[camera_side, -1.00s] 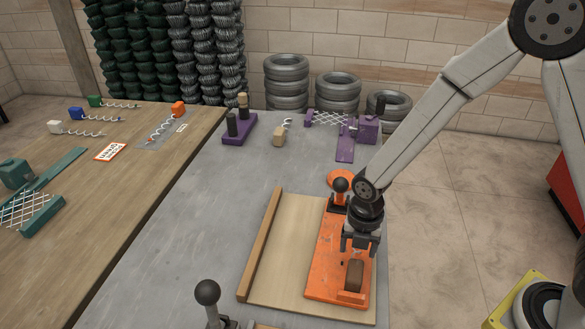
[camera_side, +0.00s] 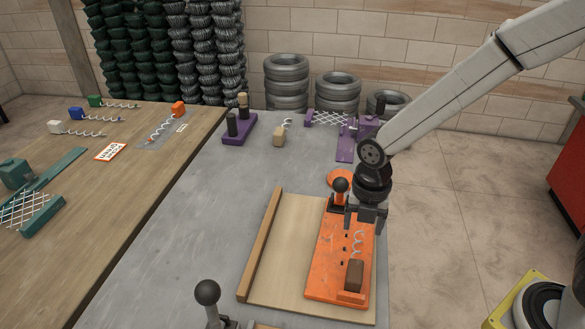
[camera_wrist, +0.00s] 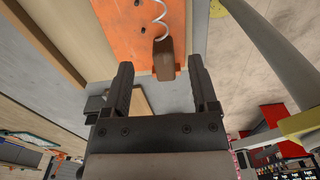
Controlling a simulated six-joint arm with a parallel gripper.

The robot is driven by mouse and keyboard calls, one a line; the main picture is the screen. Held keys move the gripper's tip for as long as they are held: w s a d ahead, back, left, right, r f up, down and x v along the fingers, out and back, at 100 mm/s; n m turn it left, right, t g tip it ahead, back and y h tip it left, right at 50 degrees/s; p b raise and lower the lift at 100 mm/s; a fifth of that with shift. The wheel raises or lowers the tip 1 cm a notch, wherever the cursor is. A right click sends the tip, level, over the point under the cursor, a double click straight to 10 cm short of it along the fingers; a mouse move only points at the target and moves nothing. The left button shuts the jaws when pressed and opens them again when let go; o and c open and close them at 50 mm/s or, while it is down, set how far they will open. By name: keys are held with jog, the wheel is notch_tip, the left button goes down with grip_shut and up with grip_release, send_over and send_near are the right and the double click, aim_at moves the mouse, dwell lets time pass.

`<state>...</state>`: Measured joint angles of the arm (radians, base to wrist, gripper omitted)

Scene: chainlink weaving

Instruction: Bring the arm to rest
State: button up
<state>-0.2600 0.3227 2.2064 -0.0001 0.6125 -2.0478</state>
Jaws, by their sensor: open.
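My gripper (camera_side: 366,218) is open and empty above the orange fixture plate (camera_side: 325,265), near its right edge. A brown block (camera_side: 355,274) with a pale wire coil (camera_side: 358,243) lies on that plate, apart from the fingers. In the wrist view the gripper (camera_wrist: 160,85) shows two spread fingers with nothing between them that they touch. The brown block (camera_wrist: 164,62) and the coil (camera_wrist: 160,18) show beyond the fingertips, on the orange plate (camera_wrist: 130,27).
A dark-knobbed lever (camera_side: 340,188) stands close to the left of my gripper. A wooden board (camera_side: 277,262) lies under the plate. Another knobbed lever (camera_side: 207,293) stands at the front. Purple fixtures (camera_side: 240,128) are at the back. The middle left of the grey table (camera_side: 205,200) is clear.

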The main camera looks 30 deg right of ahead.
jog(key=shift+d, duration=0.1)
dwell(0.4)
jog(key=s+d+r+m+t, duration=0.1)
jog(key=d+m, duration=0.3)
jog(key=m, duration=0.9)
jog(key=s+d+r+m+t, duration=0.1)
jog(key=s+d+m, duration=0.3)
jog(key=m, duration=0.9)
jog(key=shift+s+d+r+t, duration=0.15)
jog(key=shift+s+d+t, duration=0.15)
jog(key=shift+d, duration=0.1)
dwell(0.6)
